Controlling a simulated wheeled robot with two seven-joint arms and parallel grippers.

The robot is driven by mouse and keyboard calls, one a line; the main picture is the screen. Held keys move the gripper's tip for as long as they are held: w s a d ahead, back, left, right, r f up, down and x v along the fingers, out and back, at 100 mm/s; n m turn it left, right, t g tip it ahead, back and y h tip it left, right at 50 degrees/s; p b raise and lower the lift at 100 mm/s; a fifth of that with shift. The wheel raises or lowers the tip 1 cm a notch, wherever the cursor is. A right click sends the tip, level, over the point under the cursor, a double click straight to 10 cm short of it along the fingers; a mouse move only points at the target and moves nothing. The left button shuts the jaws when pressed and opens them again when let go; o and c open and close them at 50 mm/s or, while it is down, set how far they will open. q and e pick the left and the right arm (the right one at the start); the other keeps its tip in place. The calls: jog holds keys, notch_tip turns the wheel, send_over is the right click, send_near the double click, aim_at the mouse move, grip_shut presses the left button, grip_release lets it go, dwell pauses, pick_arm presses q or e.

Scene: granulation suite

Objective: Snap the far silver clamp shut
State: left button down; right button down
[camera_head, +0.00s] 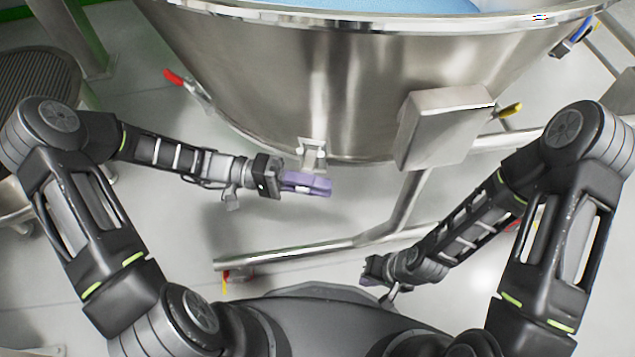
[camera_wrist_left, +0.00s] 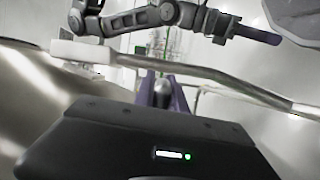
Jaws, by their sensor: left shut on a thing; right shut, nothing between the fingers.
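A silver clamp (camera_head: 313,152) sits on the lower front edge of the big steel bowl. My left gripper (camera_head: 315,184) has purple fingers and is just below this clamp in the head view. The fingers are closed on a small grey rounded part, which shows between them in the left wrist view (camera_wrist_left: 161,93). It looks like the clamp's handle, but its join to the clamp is hidden. My right gripper (camera_head: 371,271) is shut and empty, low and well apart from the bowl; it also shows at the top of the left wrist view (camera_wrist_left: 262,35).
The steel bowl (camera_head: 250,75) fills the upper middle. A red-handled clamp (camera_head: 175,77), a yellow handle (camera_head: 509,110) and a blue-handled clamp (camera_head: 574,38) are around it. A steel box (camera_head: 440,128) juts from its front right. A steel tube frame (camera_head: 300,251) runs below the left gripper.

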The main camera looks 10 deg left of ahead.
pick_arm(q)
jog(key=c, duration=1.4)
grip_release()
jog(key=shift+o, duration=0.2)
jog(key=a+p, duration=0.1)
jog(key=a, duration=0.6)
jog(key=shift+w+a, duration=0.3)
jog(key=shift+a, duration=0.1)
